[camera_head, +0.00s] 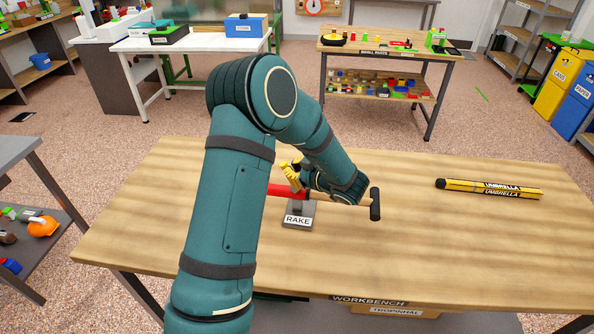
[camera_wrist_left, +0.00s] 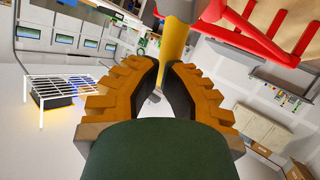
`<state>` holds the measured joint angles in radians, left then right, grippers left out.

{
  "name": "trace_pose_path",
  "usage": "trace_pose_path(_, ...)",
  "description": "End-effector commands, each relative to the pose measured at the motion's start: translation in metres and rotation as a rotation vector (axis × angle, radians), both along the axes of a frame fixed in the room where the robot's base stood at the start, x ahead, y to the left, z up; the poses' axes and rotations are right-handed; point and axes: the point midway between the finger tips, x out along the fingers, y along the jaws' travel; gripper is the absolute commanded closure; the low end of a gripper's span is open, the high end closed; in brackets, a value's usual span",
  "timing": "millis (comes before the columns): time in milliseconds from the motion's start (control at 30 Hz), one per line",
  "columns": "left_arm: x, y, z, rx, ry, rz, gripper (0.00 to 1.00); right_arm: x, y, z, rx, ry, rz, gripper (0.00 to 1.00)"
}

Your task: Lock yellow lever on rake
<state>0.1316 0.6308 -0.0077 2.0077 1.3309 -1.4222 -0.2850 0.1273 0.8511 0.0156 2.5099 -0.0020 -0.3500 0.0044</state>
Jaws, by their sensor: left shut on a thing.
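The rake's red part (camera_head: 280,190) shows on the workbench just left of my left gripper, above a dark stand labelled RAKE (camera_head: 298,220). A wooden shaft with a black end (camera_head: 375,204) sticks out to the right behind my wrist. My left gripper (camera_head: 291,176) is at the rake, partly hidden by my own arm. In the left wrist view, the yellow lever (camera_wrist_left: 174,42) lies between the fingertips of my left gripper (camera_wrist_left: 170,78), which is shut on it. The red rake part (camera_wrist_left: 265,40) shows at upper right there. My right gripper is not in view.
A yellow and black umbrella package (camera_head: 489,188) lies on the right of the wooden workbench (camera_head: 450,250). The bench between it and the rake is clear. A small-parts table (camera_head: 385,54) and a white table (camera_head: 190,44) stand farther back.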

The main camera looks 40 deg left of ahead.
Motion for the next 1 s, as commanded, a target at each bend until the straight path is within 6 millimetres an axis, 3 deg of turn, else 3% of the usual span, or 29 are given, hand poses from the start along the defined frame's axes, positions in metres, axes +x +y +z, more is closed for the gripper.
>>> trace_pose_path(167,0.000,0.002,0.000,0.001,0.001,0.001,1.00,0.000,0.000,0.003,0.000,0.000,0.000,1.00)
trace_pose_path(433,-0.003,0.015,-0.001,-0.050,-0.025,0.001,1.00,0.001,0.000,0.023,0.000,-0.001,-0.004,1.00)
trace_pose_path(1000,-0.002,0.013,-0.005,-0.067,-0.033,-0.001,1.00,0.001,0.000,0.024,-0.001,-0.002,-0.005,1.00)
